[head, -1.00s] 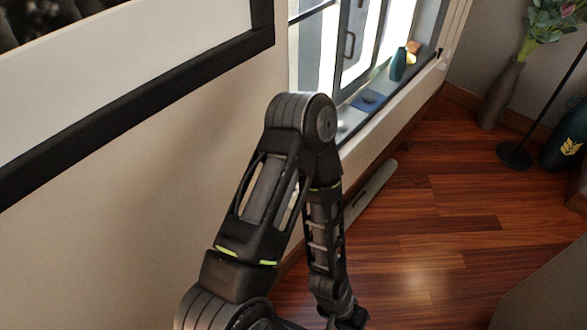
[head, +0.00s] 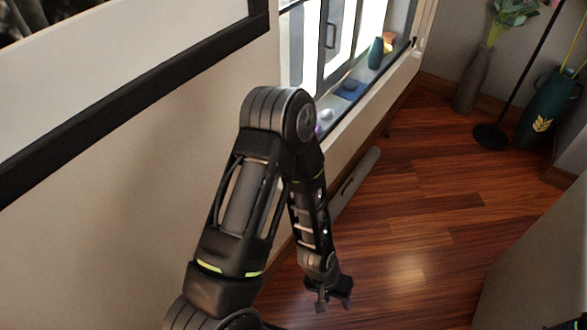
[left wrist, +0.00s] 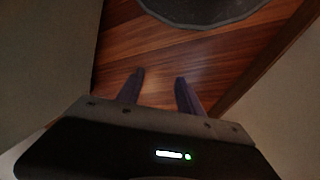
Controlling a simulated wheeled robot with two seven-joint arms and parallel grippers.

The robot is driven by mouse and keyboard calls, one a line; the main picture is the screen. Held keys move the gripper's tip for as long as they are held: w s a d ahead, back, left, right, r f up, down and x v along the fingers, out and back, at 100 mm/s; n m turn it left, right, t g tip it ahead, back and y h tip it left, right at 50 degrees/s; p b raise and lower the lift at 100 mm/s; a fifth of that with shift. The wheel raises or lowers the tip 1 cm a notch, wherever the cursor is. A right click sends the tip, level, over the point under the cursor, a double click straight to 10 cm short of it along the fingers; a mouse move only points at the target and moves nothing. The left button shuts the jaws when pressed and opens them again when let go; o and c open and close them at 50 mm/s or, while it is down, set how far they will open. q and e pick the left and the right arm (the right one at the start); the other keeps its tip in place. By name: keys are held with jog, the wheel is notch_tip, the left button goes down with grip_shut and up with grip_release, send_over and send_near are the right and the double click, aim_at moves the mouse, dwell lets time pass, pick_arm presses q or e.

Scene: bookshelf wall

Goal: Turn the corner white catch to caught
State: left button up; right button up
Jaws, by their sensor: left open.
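My left gripper (head: 322,304) hangs low over the wood floor, well below the window (head: 330,60). Its two fingers stand apart and empty in the left wrist view (left wrist: 160,78). A small fitting (head: 415,42) shows at the right edge of the white window frame, far from the gripper. It is too small to tell whether it is the white catch or how it is turned. The left wrist view shows no catch.
The sill holds a teal bottle (head: 375,53) and a blue item (head: 350,89). A tall grey vase (head: 471,82), a black stand base (head: 490,136) and a teal vase (head: 546,110) stand at the far right. A black picture frame (head: 130,100) hangs at left. The middle floor is clear.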

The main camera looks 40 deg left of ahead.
pick_arm(q)
jog(key=w+a+r+n+t+y+b, duration=0.1)
jog(key=w+a+r+n+y, duration=0.2)
jog(key=w+a, duration=0.85)
jog(key=w+a+r+n+y, duration=0.1)
jog(key=w+a+r, duration=0.3)
jog(key=a+r, duration=0.4)
jog(key=w+a+r+n+t+y+b, duration=0.1)
jog(key=w+a+r, duration=0.3)
jog(key=a+r, duration=0.4)
jog(key=shift+w+a+r+n+y, duration=0.15)
jog(key=shift+w+r+n+y, duration=0.2)
jog(key=shift+r+n+y, duration=0.4)
jog(key=shift+f, duration=0.1)
jog(key=x, duration=0.7)
jog(key=shift+f, duration=0.4)
jog(key=shift+c, duration=0.4)
grip_shut()
